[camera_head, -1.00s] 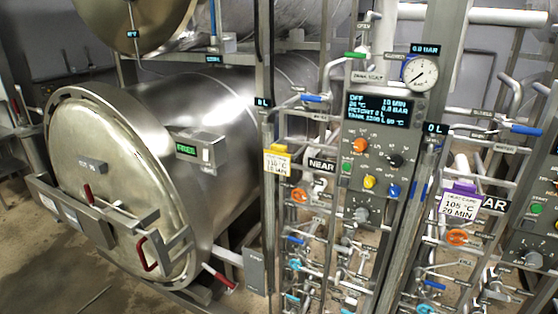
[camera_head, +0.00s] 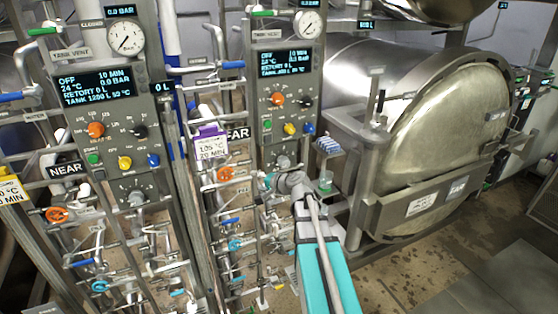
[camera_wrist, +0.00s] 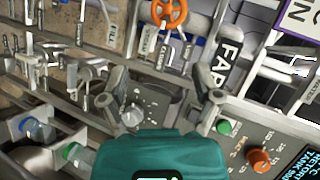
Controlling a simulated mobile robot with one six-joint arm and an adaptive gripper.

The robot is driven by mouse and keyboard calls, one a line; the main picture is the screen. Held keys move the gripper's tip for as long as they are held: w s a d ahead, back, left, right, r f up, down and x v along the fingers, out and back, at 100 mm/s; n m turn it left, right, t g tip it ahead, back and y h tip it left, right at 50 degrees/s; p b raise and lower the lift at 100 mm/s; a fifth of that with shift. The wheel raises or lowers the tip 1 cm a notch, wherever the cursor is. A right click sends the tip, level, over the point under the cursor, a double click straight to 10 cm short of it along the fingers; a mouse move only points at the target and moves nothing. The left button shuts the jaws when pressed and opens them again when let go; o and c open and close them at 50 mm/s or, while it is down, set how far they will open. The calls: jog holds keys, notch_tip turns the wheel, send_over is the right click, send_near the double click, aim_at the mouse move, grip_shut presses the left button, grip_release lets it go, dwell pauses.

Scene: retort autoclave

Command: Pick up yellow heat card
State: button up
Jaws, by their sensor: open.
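The yellow heat card (camera_head: 12,192) hangs at the far left edge of the head view, partly cut off, beside the NEAR sign. Its top band is yellow over a white face with printed temperature and minutes. It does not show in the wrist view. My gripper (camera_wrist: 163,82) is open and empty in the wrist view, in front of a panel knob (camera_wrist: 136,113) and pipework. In the head view my arm reaches up at the centre right, with its end by the far panel, well to the right of the yellow card.
A purple card (camera_head: 209,148) hangs between the two control panels, by the FAR sign (camera_wrist: 230,62). Valves and pipes crowd the middle. A large retort (camera_head: 440,130) stands right; floor is open at lower right.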

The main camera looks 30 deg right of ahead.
jog(key=s+a+f+n+g+b, duration=0.2)
jog(key=s+a+f+n+g, duration=0.4)
jog(key=s+a+f, duration=0.35)
jog(key=s+a+f+n+g+h+b, duration=0.1)
jog(key=s+a+f+n+g+h, duration=0.1)
jog(key=s, duration=0.4)
jog(key=s+a+f+n+g+h+b, duration=0.1)
jog(key=s+a+f+n+g+h, duration=0.2)
jog(key=s+f+g, duration=0.1)
jog(key=shift+s+f+g+h+b, duration=0.3)
jog(key=shift+s+f+b, duration=0.1)
jog(key=shift+s+f, duration=0.5)
jog(key=shift+r, duration=0.1)
jog(key=c, duration=0.3)
jog(key=shift+c, duration=0.2)
jog(key=shift+a, duration=0.1)
